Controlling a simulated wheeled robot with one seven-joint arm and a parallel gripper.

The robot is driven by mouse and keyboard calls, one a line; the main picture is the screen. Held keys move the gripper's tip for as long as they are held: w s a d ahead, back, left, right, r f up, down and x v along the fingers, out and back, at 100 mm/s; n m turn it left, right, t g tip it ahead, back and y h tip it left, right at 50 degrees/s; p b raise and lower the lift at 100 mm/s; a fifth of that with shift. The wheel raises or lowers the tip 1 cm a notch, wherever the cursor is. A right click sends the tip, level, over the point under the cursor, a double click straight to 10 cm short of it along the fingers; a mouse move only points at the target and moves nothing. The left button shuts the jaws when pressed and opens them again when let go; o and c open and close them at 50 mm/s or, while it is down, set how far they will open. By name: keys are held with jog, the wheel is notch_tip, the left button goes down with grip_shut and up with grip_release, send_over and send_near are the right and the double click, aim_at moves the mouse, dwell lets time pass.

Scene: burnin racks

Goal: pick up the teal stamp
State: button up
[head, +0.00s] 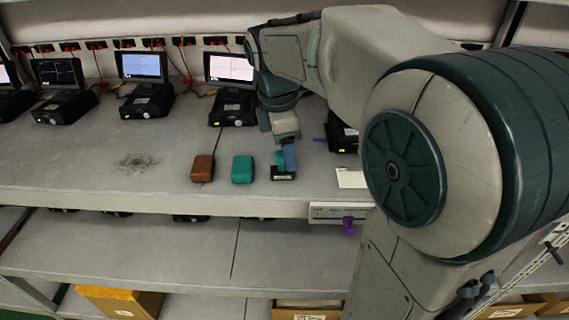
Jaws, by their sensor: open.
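The teal stamp (280,160) stands near the front edge of the upper shelf, with a teal upper part and a black base. My gripper (287,155) points down from above and is right at the stamp's upper part. A blue finger covers the stamp's right side. My gripper is open; whether a finger touches the stamp cannot be told.
A teal block (243,169) and a brown block (203,168) lie left of the stamp. A white card (351,179) lies to its right. Several black devices with screens, such as one (146,100), stand behind. The shelf (90,190) is clear at front left.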

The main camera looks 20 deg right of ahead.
jog(key=f, duration=0.4)
jog(key=shift+w+a+p, duration=0.1)
jog(key=shift+w+p, duration=0.2)
jog(key=shift+w, duration=0.05)
jog(key=shift+f, duration=0.35)
jog(key=c, duration=1)
jog(key=shift+c, duration=0.2)
jog(key=shift+r, duration=0.5)
notch_tip(320, 180, up, 2)
jog(key=shift+r+b, duration=0.1)
jog(key=shift+b, duration=0.25)
jog(key=s+a+b, duration=0.2)
jog(key=s, duration=0.6)
jog(key=s+a+b, duration=0.2)
jog(key=s+a, duration=0.1)
jog(key=s, duration=0.6)
jog(key=shift+s+a+r, duration=0.15)
